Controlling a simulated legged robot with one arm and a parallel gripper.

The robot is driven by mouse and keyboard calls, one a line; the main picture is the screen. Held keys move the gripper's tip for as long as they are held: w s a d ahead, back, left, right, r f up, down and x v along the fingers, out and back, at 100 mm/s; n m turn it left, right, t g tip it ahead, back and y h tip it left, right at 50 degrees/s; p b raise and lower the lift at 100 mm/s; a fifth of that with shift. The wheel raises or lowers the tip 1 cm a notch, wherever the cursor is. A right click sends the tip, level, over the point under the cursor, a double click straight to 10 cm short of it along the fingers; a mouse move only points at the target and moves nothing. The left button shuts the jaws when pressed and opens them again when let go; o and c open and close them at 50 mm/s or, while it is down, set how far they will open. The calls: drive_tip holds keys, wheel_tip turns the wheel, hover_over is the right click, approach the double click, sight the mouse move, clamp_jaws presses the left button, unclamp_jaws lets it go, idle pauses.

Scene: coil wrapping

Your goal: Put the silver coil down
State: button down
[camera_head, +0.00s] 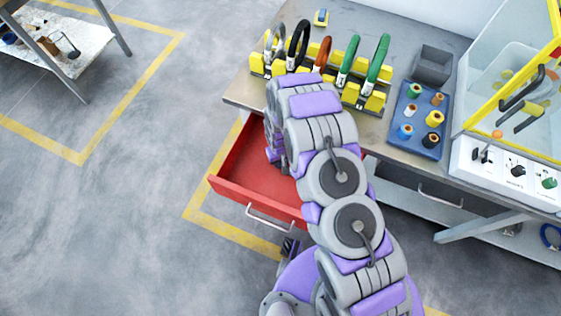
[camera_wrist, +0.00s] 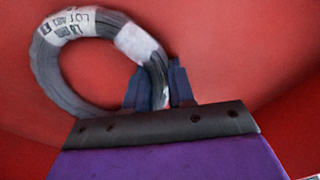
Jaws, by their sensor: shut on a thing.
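A dark grey coil with white printed labels (camera_wrist: 48,65) shows in the wrist view against red surfaces. My gripper (camera_wrist: 160,85) is shut on the right side of this coil, near one of its white wraps. In the head view my arm reaches down over the open red drawer (camera_head: 235,183), and my gripper and the held coil are hidden behind the arm. I cannot tell whether the coil touches the drawer floor. Another silver-looking coil (camera_head: 277,41) stands in the leftmost yellow holder on the bench.
Black, orange and green coils (camera_head: 378,58) stand in yellow holders on the bench. A blue tray of spools (camera_head: 418,119) and a grey bin (camera_head: 432,65) stand to the right, beside a yellow-framed machine (camera_head: 510,95). The drawer's left part looks empty.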

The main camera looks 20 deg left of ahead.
drive_tip(key=c, duration=1.3)
unclamp_jaws()
drive_tip(key=shift+d, duration=0.15)
drive_tip(key=shift+c, duration=0.2)
drive_tip(key=o, duration=0.4)
drive_tip(key=shift+d+r, duration=0.15)
drive_tip(key=shift+d, duration=0.2)
drive_tip(key=shift+a, duration=0.15)
drive_tip(key=shift+a, duration=0.15)
drive_tip(key=shift+a+r, duration=0.1)
drive_tip(key=shift+r, duration=0.4)
wheel_tip(320, 180, up, 11)
drive_tip(key=p, duration=0.3)
